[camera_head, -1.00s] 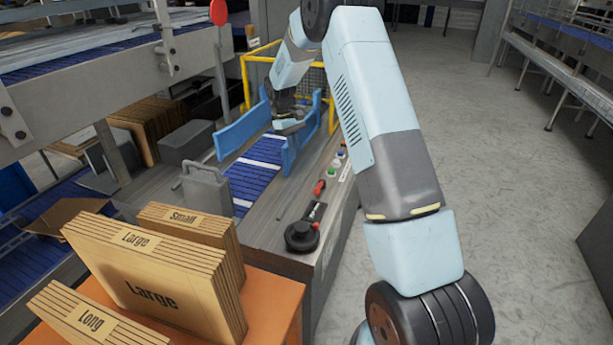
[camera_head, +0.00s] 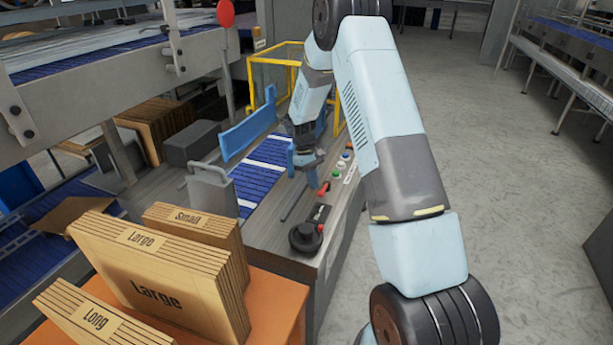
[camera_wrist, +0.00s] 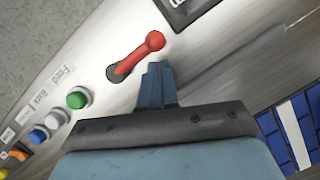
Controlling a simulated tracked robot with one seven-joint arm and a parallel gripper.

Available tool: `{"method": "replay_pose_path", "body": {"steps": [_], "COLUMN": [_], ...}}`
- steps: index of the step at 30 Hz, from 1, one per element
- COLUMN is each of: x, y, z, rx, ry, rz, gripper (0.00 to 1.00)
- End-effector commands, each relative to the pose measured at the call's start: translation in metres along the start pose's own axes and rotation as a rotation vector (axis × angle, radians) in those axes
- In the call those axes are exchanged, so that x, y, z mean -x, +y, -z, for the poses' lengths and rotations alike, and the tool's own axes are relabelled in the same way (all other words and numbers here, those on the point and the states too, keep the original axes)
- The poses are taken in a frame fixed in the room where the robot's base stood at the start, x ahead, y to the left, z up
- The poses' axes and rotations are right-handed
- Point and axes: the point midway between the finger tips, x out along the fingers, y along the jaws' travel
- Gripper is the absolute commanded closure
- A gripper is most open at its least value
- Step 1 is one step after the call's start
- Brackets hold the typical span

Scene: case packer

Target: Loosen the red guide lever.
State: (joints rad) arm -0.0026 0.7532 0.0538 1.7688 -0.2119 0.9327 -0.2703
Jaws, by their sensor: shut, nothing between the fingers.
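The red guide lever (camera_wrist: 138,54) has a round knob and a short arm set in a dark pivot on the grey machine panel. In the head view the lever (camera_head: 324,189) is small, on the panel beside the blue conveyor. My gripper (camera_wrist: 156,72) is shut and empty. In the wrist view its blue fingertips lie just below the lever's knob; I cannot tell whether they touch it. In the head view my gripper (camera_head: 306,160) is above the machine's edge, just beyond the lever, and the fingertips are hard to make out.
Green (camera_wrist: 77,98), white and blue buttons line the panel near the lever. A black round knob (camera_head: 305,238) is on the near end. A blue guide rail (camera_head: 247,133) and yellow frame (camera_head: 253,72) stand beyond. Cartons (camera_head: 150,270) stand at lower left; the floor at right is clear.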

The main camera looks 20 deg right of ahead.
Motion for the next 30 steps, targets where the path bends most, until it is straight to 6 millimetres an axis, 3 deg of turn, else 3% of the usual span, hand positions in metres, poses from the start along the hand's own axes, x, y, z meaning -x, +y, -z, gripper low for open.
{"method": "replay_pose_path", "body": {"steps": [30], "x": [-0.0029], "y": [-0.0013], "z": [-0.0089], "rx": [0.084], "ry": [0.0], "rz": [-0.029], "gripper": [1.0]}}
